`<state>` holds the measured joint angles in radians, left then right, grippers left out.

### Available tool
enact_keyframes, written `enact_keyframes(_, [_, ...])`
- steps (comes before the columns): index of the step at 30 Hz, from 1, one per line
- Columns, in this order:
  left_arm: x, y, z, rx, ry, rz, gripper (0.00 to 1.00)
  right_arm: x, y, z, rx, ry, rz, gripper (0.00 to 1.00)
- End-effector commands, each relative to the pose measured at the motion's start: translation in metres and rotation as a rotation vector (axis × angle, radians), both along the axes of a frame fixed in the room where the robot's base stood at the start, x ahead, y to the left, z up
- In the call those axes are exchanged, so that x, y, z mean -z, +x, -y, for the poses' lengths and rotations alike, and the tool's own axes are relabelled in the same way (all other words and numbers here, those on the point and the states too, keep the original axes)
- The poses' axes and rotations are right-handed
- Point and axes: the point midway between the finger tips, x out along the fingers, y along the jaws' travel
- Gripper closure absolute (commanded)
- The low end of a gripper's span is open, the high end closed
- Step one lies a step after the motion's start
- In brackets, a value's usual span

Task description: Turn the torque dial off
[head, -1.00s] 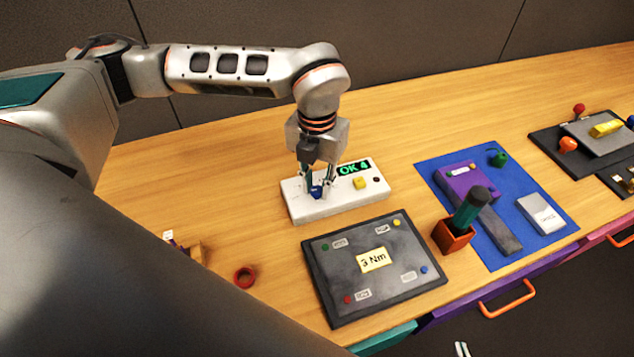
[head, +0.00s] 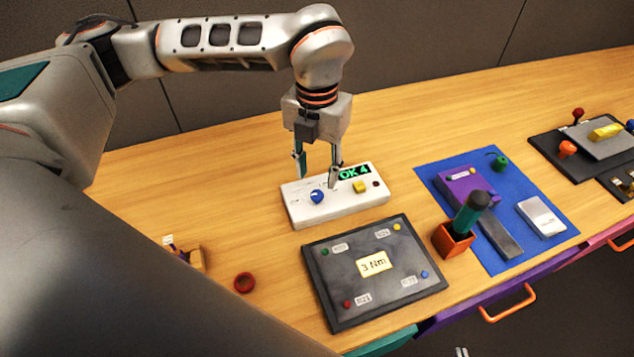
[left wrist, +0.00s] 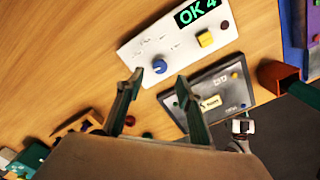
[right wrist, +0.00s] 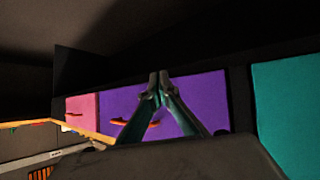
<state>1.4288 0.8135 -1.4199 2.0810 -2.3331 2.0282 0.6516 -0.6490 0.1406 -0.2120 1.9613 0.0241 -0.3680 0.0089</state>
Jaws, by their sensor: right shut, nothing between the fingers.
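The blue torque dial (head: 317,196) sits on the left part of a white control box (head: 345,208) on the wooden bench. The box's green display (head: 355,171) reads "OK 4", with a yellow button (head: 360,187) below it. My left gripper (head: 318,176) is open and empty, raised above and behind the dial, not touching it. In the left wrist view the dial (left wrist: 159,67) shows just beyond the spread fingertips (left wrist: 148,86), with a white mark on it. My right gripper (right wrist: 158,86) is shut and empty, in front of the drawer fronts below the bench.
A dark plate (head: 340,285) marked "3 Nm" lies in front of the box. An orange holder (head: 455,240) with a dark-handled tool stands to the right, by a blue mat (head: 555,225). Bench behind the box is clear.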

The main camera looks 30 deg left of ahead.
Motion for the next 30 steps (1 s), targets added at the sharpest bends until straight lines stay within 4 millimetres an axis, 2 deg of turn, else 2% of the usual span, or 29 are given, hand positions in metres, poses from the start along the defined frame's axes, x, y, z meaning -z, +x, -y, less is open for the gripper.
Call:
enact_keyframes(1, [-0.012,0.002,0.0,0.0,-0.001,0.006,0.63,0.0,0.0,0.0,0.0,0.0,0.001,1.0])
enact_keyframes(6, [-0.041,0.0,0.0,0.0,0.0,0.003,0.63,0.0,0.0,0.0,0.0,0.001,0.001,1.0])
enact_keyframes(11, [-0.057,0.0,0.0,0.0,0.0,0.002,0.63,0.0,0.0,-0.001,0.0,0.001,0.001,1.0])
enact_keyframes(30, [-0.062,0.0,0.0,0.0,0.0,0.0,0.63,-0.001,0.001,-0.001,0.001,0.002,0.001,1.0])
